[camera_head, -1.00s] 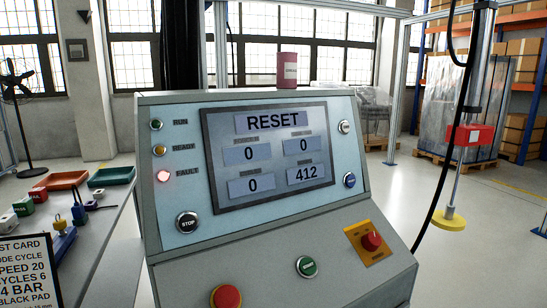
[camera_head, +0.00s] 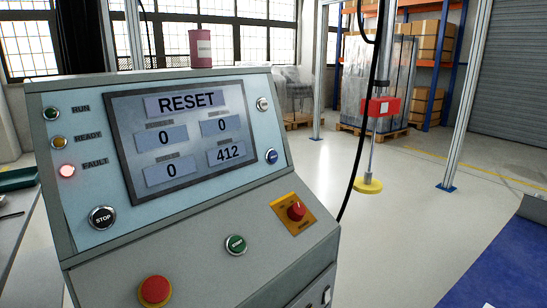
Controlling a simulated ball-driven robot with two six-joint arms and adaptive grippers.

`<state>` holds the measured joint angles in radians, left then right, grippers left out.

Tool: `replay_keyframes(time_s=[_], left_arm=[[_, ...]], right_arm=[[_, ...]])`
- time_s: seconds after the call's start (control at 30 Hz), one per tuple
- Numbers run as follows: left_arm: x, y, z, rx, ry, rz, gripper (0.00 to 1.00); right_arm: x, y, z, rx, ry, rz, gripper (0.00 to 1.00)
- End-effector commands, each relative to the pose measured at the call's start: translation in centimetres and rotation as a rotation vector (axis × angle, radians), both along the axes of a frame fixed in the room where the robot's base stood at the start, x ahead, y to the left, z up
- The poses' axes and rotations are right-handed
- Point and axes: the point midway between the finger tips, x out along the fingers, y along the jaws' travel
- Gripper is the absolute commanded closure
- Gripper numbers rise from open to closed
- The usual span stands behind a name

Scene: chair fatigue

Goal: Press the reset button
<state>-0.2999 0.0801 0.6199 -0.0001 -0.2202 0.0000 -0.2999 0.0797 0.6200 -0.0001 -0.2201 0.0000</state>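The grey control console (camera_head: 200,215) fills the left and middle of the head view. Its screen (camera_head: 180,130) reads RESET, with number fields below showing zeros and 412. A small blue button (camera_head: 271,156) sits right of the screen's lower corner, and a white one (camera_head: 263,104) is above it. Their labels are too small to read, so I cannot tell for sure which is reset. The fault lamp (camera_head: 67,171) glows red. A black STOP button (camera_head: 102,217), a green START button (camera_head: 236,245) and a red mushroom button (camera_head: 155,291) are lower. Neither gripper is in view.
A red rotary switch (camera_head: 297,211) on a yellow plate is on the console's right. A rod with a red block (camera_head: 381,107) and yellow pad (camera_head: 368,186) hangs beyond it. A blue surface (camera_head: 480,260) lies at lower right. Open floor (camera_head: 400,215) lies between.

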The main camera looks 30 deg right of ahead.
Motion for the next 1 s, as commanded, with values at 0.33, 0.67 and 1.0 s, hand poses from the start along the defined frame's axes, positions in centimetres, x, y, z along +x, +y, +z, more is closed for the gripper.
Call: replay_keyframes(time_s=[0.33,0.67,1.0], left_arm=[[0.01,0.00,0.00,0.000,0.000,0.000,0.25],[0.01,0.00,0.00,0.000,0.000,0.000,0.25],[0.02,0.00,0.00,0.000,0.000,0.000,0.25]], right_arm=[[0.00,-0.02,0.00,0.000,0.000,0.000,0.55],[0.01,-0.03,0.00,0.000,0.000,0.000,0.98],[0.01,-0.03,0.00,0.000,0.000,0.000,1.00]])
